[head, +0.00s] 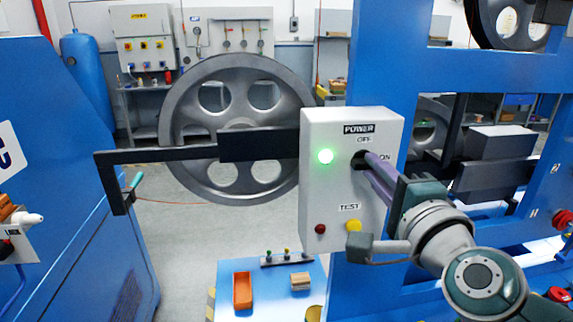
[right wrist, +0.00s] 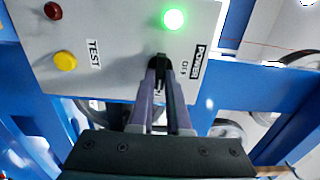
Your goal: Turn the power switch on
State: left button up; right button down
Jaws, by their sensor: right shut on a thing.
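The power switch (head: 358,160) is a dark knob on the light grey control box (head: 325,190), under a black POWER label (head: 358,129). OFF is marked above the knob and ON to its right. A round green light (head: 326,156) glows left of the knob. My right gripper (head: 369,162) reaches in from the lower right and is shut on the knob. In the right wrist view the switch (right wrist: 159,64) sits between the fingertips (right wrist: 160,76), which partly hide it. The knob's exact angle is hard to tell. My left gripper is out of view.
A red button (head: 320,229) and a yellow button (head: 354,226) sit low on the box by the TEST label. A black bracket (head: 185,153) reaches left from the box. Blue frame beams (head: 366,60) stand behind it. A low blue table (head: 265,300) holds small parts.

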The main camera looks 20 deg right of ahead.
dwell(0.4)
jog(key=c, duration=0.9)
grip_release()
jog(key=b+v, duration=0.1)
jog(key=v, duration=0.9)
jog(key=shift+a, duration=0.1)
jog(key=shift+w, duration=0.1)
